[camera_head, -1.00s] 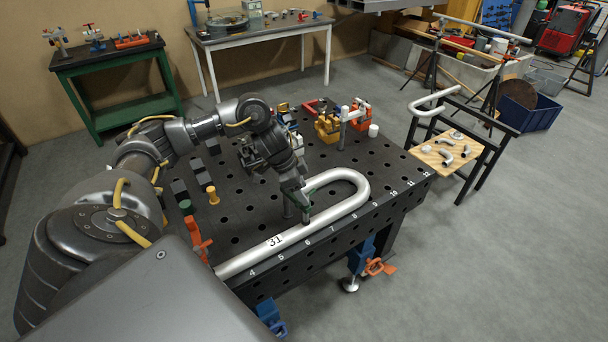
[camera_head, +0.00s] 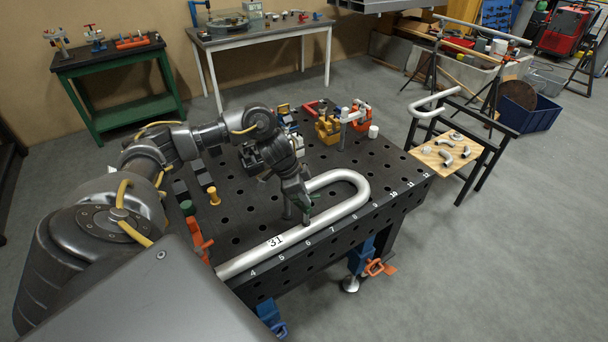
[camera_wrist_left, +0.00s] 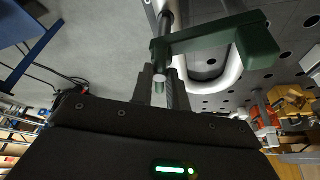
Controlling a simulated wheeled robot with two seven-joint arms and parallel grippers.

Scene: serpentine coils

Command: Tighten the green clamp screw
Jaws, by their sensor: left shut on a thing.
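The green clamp (camera_wrist_left: 215,40) crosses the upper middle of the left wrist view. Its bar runs out to a thick green block at the right, and a grey screw rod passes through its left end. My left gripper (camera_wrist_left: 167,92) is shut on the clamp screw (camera_wrist_left: 160,86), with the fingers on either side of its lower end. In the head view my left gripper (camera_head: 298,200) is at the clamp beside the silver serpentine pipe (camera_head: 330,212), and it hides most of the clamp. My right gripper is not in view.
The pipe lies on a dark perforated table (camera_head: 236,200). An orange clamp (camera_head: 200,242) stands at the left end of the pipe. Yellow (camera_head: 327,128) and red (camera_head: 360,122) clamps stand at the back. The table's right part is mostly clear.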

